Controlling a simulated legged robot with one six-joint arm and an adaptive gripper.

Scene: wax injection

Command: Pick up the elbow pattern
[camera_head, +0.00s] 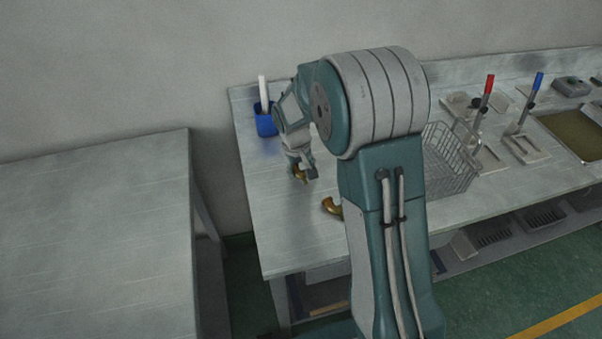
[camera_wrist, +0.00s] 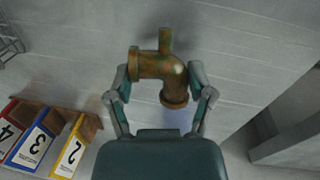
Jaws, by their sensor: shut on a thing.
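My gripper (camera_wrist: 160,90) is shut on the elbow pattern (camera_wrist: 165,72), a brown-gold bent pipe with flanged ends and a short stub, held between the two fingers in the wrist view. In the head view my gripper (camera_head: 303,173) is over the left part of the bench, with a bit of the golden elbow pattern (camera_head: 299,174) showing at its fingers. Whether the pattern is clear of the bench is hard to tell. A second curved golden piece (camera_head: 331,207) lies on the bench near the front edge, partly hidden by my arm.
A blue cup (camera_head: 266,124) with a white item stands behind my gripper. A wire basket (camera_head: 450,165) and red- and blue-handled tools (camera_head: 488,88) are to the right. Numbered coloured cards (camera_wrist: 40,143) show in the wrist view. The left table (camera_head: 95,220) is bare, across a gap.

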